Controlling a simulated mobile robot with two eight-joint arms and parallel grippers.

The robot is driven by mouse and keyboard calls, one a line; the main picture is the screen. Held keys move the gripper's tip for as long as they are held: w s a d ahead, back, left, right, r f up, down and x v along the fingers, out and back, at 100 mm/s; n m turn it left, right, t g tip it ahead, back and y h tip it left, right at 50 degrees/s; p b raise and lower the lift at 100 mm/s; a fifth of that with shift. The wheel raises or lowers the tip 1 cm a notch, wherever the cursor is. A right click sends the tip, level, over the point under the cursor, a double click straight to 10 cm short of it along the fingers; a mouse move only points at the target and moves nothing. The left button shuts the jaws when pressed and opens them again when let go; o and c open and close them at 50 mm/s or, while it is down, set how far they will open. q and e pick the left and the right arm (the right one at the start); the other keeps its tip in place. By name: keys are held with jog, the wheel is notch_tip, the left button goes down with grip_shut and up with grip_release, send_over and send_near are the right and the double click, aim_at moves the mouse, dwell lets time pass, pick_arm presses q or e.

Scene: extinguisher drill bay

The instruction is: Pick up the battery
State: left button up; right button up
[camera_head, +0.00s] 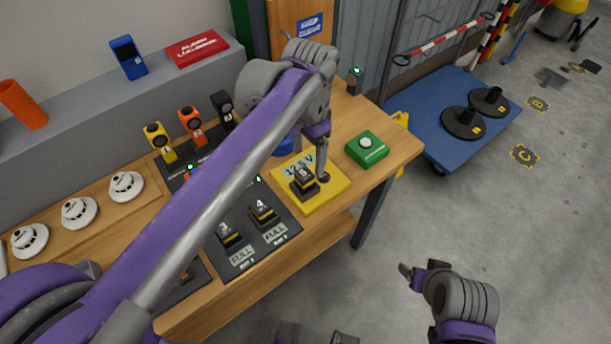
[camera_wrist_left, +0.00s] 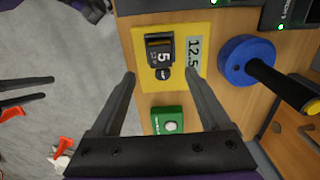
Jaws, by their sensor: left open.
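A black battery marked 5 (camera_head: 304,180) stands on a yellow pad (camera_head: 330,190) with a "12.5 V" display, on the wooden bench. In the left wrist view the battery (camera_wrist_left: 160,50) lies ahead, roughly between the lines of my fingers. My left gripper (camera_head: 322,178) is open, its visible finger just beside the battery's right side in the head view; the other finger is hidden. In the left wrist view my left gripper (camera_wrist_left: 162,74) has nothing between its fingers. Batteries marked 3 (camera_head: 228,236) and 4 (camera_head: 262,211) sit in a dark charger labelled FULL. My right gripper (camera_head: 411,274) is off the bench, lower right.
A green box with a white button (camera_head: 367,150) stands right of the pad. A blue round object (camera_wrist_left: 246,62) is close by, partly hidden in the head view. White round detectors (camera_head: 79,212) line the bench's left. A blue cart (camera_head: 430,105) stands beyond on the floor.

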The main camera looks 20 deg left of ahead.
aim_at(305, 174)
pick_arm(q)
jog(key=shift+s+f, duration=0.2)
jog(key=shift+f, duration=0.35)
jog(key=shift+s+f, duration=0.15)
jog(key=shift+f, duration=0.35)
jog(key=shift+a+f, duration=0.2)
jog(key=shift+f, duration=1.2)
jog(key=shift+a+f, duration=0.15)
jog(key=shift+f, duration=1.2)
jog(key=shift+c, duration=0.3)
grip_shut()
